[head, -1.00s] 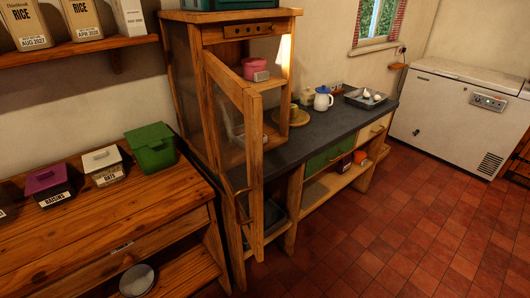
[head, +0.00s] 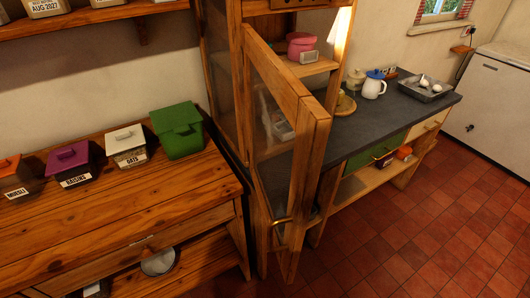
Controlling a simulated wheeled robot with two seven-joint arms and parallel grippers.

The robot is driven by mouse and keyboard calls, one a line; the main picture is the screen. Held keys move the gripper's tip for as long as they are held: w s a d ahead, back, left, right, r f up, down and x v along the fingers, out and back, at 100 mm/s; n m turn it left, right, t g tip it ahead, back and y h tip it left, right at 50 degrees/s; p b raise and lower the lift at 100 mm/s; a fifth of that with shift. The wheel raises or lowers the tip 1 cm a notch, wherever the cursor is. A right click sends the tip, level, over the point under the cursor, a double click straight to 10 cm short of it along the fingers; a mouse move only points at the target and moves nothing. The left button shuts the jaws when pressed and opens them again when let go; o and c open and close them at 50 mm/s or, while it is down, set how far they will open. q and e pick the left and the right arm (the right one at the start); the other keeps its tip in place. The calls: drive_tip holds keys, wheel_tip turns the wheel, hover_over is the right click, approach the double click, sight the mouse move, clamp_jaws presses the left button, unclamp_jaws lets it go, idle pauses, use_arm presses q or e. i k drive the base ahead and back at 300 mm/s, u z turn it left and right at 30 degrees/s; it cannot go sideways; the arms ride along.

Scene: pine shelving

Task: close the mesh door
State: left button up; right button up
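The mesh door (head: 283,135) is a wooden frame with a see-through mesh panel, on a tall pine cabinet (head: 222,75). It stands open, swung out towards me, with a brass handle (head: 282,221) low on its frame. Inside the cabinet, a pink pot (head: 300,43) sits on the upper shelf, and a pale item shows behind the mesh lower down. Neither of my grippers is in the head view.
A pine shelf unit with green (head: 178,131), white (head: 126,146), purple (head: 72,163) and orange (head: 14,178) tubs stands at left. Red tiled floor (head: 430,235) is clear at right.

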sight(311, 124)
drive_tip(key=z, duration=0.25)
drive_tip(key=k, duration=0.85)
drive_tip(key=u, duration=0.5)
